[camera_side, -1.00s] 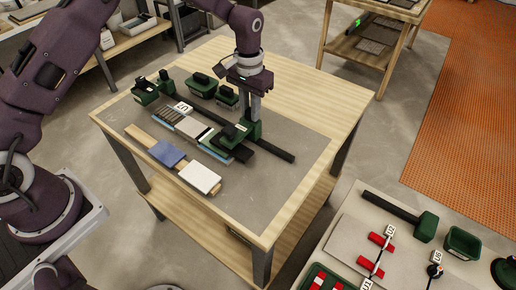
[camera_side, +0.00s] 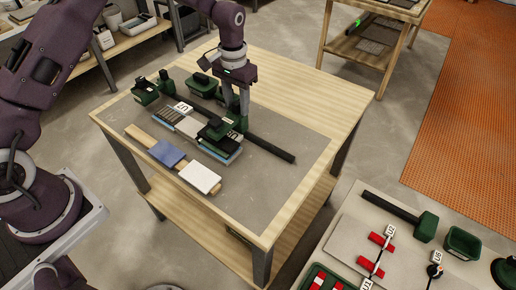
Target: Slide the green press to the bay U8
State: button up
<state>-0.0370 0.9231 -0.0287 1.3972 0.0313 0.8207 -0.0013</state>
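The green press (camera_side: 216,130) sits on the long dark rail (camera_side: 268,146) on the work table, with its dark head over the right end of the tile row. My gripper (camera_side: 241,118) points down at the upright rear part of the press, and its fingers appear closed on it; their tips are partly hidden. A pale tile and a ribbed grey tile (camera_side: 171,118) lie in the blue-edged row left of the press. A white tag (camera_side: 184,107) there seems to read U5. I cannot make out a U8 label.
A blue tile (camera_side: 167,153) and a white tile (camera_side: 200,178) lie on a wooden strip in front. Green bins (camera_side: 203,85) and another green device (camera_side: 146,92) stand behind and left. The rail's right end is clear.

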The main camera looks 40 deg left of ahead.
jog(key=shift+r, duration=0.1)
notch_tip(320, 180, up, 7)
jog(key=shift+f, duration=0.1)
dwell(0.3)
